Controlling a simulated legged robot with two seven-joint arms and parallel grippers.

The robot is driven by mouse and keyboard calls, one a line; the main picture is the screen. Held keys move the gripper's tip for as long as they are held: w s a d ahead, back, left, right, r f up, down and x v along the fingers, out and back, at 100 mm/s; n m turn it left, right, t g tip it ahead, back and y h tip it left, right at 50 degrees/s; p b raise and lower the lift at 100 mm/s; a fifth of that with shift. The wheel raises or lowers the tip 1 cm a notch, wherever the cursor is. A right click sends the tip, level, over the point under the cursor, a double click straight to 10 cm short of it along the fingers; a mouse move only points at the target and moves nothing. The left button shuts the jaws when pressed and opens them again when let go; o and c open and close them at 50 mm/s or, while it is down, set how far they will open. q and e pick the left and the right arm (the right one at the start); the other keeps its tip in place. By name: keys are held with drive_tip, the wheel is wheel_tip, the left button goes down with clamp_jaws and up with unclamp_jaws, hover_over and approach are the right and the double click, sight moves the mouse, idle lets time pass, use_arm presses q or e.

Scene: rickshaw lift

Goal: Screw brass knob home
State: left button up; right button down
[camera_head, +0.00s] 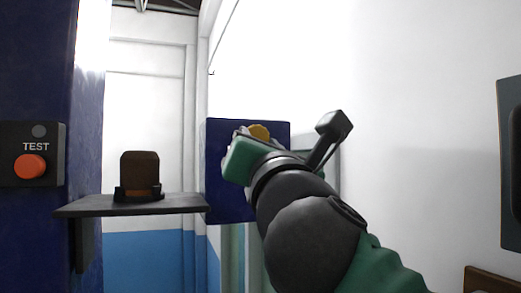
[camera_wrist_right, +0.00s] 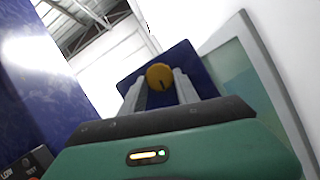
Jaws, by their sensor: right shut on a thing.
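The brass knob (camera_wrist_right: 159,76) sits in front of a dark blue panel in the right wrist view, between the two fingers of my right gripper (camera_wrist_right: 160,88). The fingers are shut on it from both sides. In the head view the knob (camera_head: 259,131) shows as a small yellow disc above my green right gripper (camera_head: 236,140), in front of the blue panel (camera_head: 226,205). The gripper hides most of the knob's lower part and how it meets the panel. My left gripper is in neither view.
A dark shelf (camera_head: 175,204) left of the panel carries a brown block in a black holder (camera_head: 140,178). A TEST box with an orange button (camera_head: 30,167) is on the blue post at far left. A dark-framed panel (camera_head: 511,160) is at far right.

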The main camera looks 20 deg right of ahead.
drive_tip(key=shift+w+a+r+m+g+h+p, duration=0.2)
drive_tip(key=shift+m+g+p, duration=1.25)
drive_tip(key=shift+m, duration=2.3)
drive_tip(key=shift+s+a+r+m+g+h+p, duration=0.25)
drive_tip(key=shift+m+g+p, duration=1.25)
drive_tip(key=shift+m, duration=2.3)
drive_tip(key=shift+w+d+r+m+g+h+p, duration=0.25)
drive_tip(key=shift+m+g+p, duration=0.6)
drive_tip(key=shift+m+p, duration=2.05)
drive_tip(key=shift+s+a+m+b, duration=0.1)
drive_tip(key=shift+m+b, duration=0.75)
drive_tip(key=shift+m, duration=0.1)
drive_tip(key=c, duration=1)
unclamp_jaws()
drive_tip(key=shift+o, duration=0.5)
drive_tip(key=shift+w+r, duration=0.1)
drive_tip(key=shift+w, duration=0.15)
